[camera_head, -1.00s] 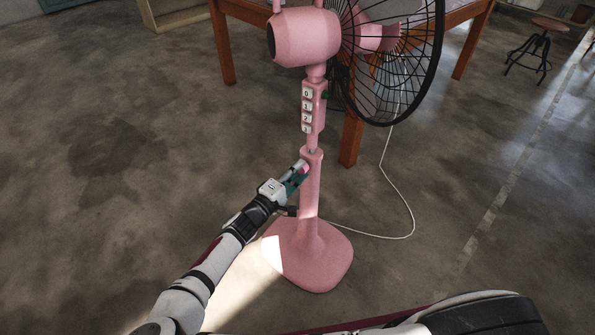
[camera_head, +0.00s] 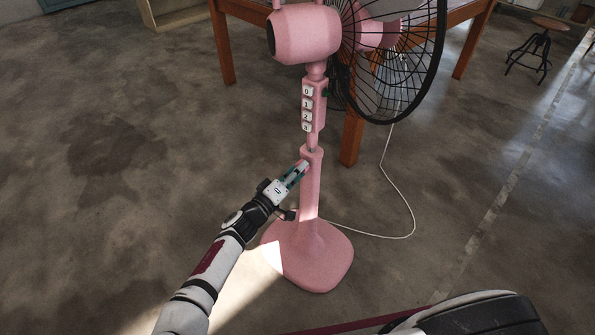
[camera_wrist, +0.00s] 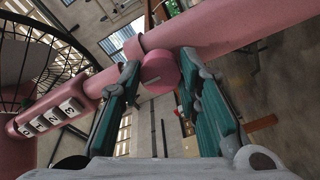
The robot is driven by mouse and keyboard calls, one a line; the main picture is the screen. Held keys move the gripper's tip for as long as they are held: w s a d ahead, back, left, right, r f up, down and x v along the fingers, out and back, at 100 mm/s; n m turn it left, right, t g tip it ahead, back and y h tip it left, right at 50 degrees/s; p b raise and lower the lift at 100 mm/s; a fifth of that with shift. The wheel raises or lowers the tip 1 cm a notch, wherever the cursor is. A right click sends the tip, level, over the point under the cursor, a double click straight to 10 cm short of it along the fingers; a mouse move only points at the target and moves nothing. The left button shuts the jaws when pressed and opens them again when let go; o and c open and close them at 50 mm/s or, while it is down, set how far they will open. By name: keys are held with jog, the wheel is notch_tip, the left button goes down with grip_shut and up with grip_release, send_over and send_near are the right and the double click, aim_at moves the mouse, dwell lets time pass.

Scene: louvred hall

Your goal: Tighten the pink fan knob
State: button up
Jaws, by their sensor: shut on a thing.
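The pink fan stands upright on the floor, with its pink base (camera_head: 307,255), its pole and its black wire cage (camera_head: 395,60). Its pink round knob (camera_wrist: 160,72) sits on the collar of the pole and shows between my fingertips in the wrist view. My gripper (camera_head: 301,168) reaches the pole from the lower left in the head view; it also shows in the wrist view (camera_wrist: 158,75). Its teal fingers are shut on the knob, one on each side. In the head view the fingers mostly hide the knob. Number buttons (camera_head: 307,108) run up the pole above the collar.
A wooden table (camera_head: 352,135) stands close behind the fan. A white cord (camera_head: 412,215) curves over the floor to the right of the base. A stool (camera_head: 535,48) stands far right. The floor at left is clear.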

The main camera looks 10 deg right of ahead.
jog(key=shift+s+f, duration=0.1)
jog(key=shift+f, duration=0.05)
jog(key=o, duration=1.1)
jog(key=shift+o, duration=0.2)
jog(key=o, duration=0.3)
notch_tip(320, 180, up, 9)
jog(key=shift+r, duration=0.3)
jog(key=c, duration=0.3)
jog(key=shift+r, duration=0.35)
jog(key=shift+f, duration=0.1)
